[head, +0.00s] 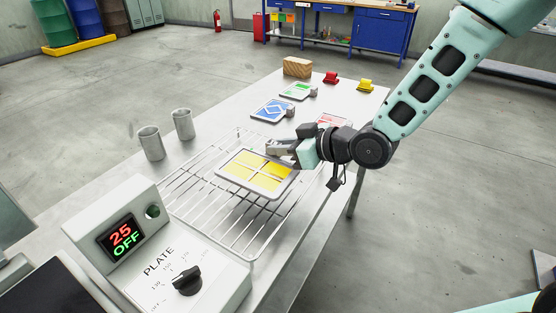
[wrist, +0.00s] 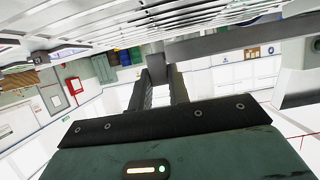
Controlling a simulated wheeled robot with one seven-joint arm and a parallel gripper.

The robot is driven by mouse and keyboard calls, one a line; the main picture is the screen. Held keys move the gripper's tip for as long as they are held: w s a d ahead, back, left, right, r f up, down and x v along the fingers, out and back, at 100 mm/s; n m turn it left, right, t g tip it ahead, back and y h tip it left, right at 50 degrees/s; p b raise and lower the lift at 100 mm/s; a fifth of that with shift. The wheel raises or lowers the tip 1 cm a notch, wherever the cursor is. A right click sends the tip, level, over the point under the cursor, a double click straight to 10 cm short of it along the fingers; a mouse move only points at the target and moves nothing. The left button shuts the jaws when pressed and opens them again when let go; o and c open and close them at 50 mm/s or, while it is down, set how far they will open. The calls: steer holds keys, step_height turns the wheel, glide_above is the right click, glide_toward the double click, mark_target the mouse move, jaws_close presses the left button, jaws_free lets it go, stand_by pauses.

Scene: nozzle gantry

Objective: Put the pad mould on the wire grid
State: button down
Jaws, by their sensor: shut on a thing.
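The pad mould (head: 243,179) is a flat pale tray with yellow panels, lying about level over the wire grid (head: 190,214). My gripper (head: 290,149) is shut on the block at the mould's far right edge. In the wrist view, my gripper's fingers (wrist: 163,88) close on a grey block, with a grey edge of the mould (wrist: 225,42) beside it. The grid's bars (wrist: 150,22) run across the top of that view. The mould covers the middle of the grid. I cannot tell whether it touches the bars.
Two metal cups (head: 151,143) (head: 183,124) stand left of the grid. A control box (head: 135,230) with a dial is in front. Blue (head: 272,110), green (head: 298,91) and red-marked (head: 333,120) trays, a wooden block (head: 297,67) and red and yellow items lie farther back.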

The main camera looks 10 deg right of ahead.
steer(key=shift+f, duration=1.8)
steer(key=c, duration=1.3)
jaws_free()
steer(key=shift+f, duration=0.1)
